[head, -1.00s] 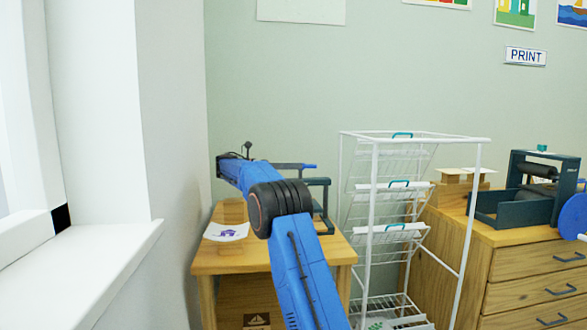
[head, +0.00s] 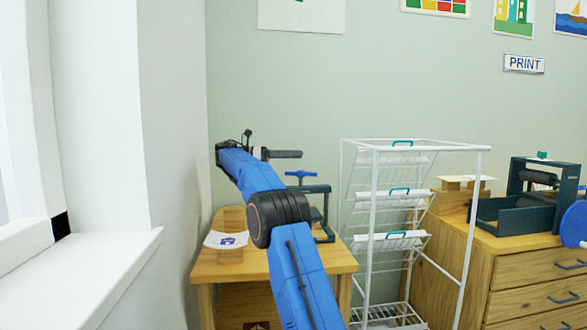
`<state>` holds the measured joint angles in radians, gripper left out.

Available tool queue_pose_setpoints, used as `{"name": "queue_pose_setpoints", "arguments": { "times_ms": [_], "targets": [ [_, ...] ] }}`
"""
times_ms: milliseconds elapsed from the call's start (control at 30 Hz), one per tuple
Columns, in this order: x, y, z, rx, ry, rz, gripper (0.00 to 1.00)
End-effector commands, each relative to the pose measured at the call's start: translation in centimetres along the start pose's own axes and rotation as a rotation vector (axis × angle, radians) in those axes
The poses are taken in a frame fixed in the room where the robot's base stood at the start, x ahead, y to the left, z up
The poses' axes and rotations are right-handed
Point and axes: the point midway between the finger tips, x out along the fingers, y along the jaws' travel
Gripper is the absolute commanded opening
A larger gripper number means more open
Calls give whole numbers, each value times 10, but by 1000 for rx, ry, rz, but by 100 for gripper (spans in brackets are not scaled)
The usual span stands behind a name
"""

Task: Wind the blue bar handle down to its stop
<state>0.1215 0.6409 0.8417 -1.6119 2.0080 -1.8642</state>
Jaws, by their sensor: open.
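The blue bar handle (head: 301,174) sits on top of a dark press frame (head: 321,212) on the small wooden table. The bar shows as a short, roughly level piece on a thin stem. My gripper (head: 284,154) is at the end of my blue arm, with one dark finger pointing right. That finger shows above and slightly left of the handle, apart from it in the picture. The gripper is open and empty. My arm hides the left part of the press, and the other finger cannot be made out.
The wooden table (head: 328,257) carries a stack with a printed paper (head: 226,240) at its left. A white wire drying rack (head: 376,220) stands close on the right. A drawer cabinet (head: 520,260) holds a roller press (head: 520,205). A white wall and sill (head: 110,275) bound the left.

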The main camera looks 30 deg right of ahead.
Motion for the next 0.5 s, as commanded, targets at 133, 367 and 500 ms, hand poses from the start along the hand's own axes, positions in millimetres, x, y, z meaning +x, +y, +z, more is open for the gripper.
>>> {"name": "queue_pose_setpoints", "arguments": {
  "times_ms": [133,367,500],
  "targets": [
    [0,-3,16,2,0,0,44],
    [0,-5,25,0,0,0,44],
    [0,-5,26,-1,0,0,44]
  ]
}}
